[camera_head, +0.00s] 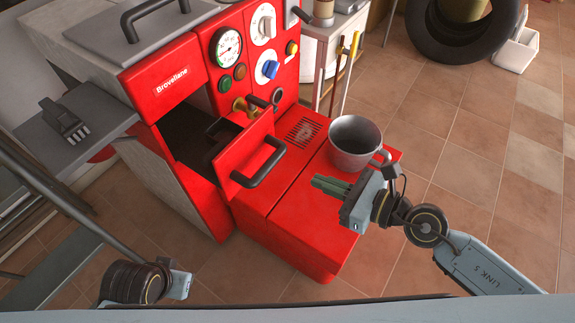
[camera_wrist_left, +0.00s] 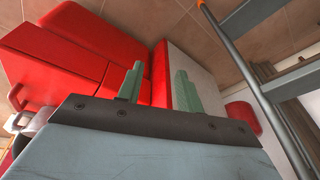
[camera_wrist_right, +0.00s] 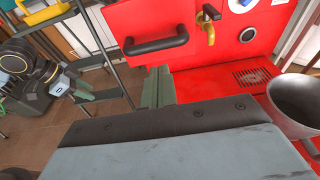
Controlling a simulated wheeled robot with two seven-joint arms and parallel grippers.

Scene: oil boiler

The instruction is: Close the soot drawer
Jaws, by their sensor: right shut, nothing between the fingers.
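The red soot drawer front (camera_head: 245,152) with its black bar handle (camera_head: 260,163) stands out from the dark opening (camera_head: 185,130) in the red boiler (camera_head: 165,75). Its handle also shows in the right wrist view (camera_wrist_right: 155,45). My right gripper (camera_head: 328,186) is shut and empty, to the right of the handle and apart from it, above the red base. In the right wrist view its fingers (camera_wrist_right: 157,88) are together below the handle. My left gripper (camera_wrist_left: 160,85) is open and empty; its fingers are apart in the left wrist view. Its fingertips are not clear in the head view.
A grey metal pot (camera_head: 355,143) stands on the red base, close to my right gripper. A brass tap (camera_head: 245,105) sticks out behind the drawer front. A grey shelf (camera_head: 85,145) holds a small dark item at left. Tiled floor at right is largely clear.

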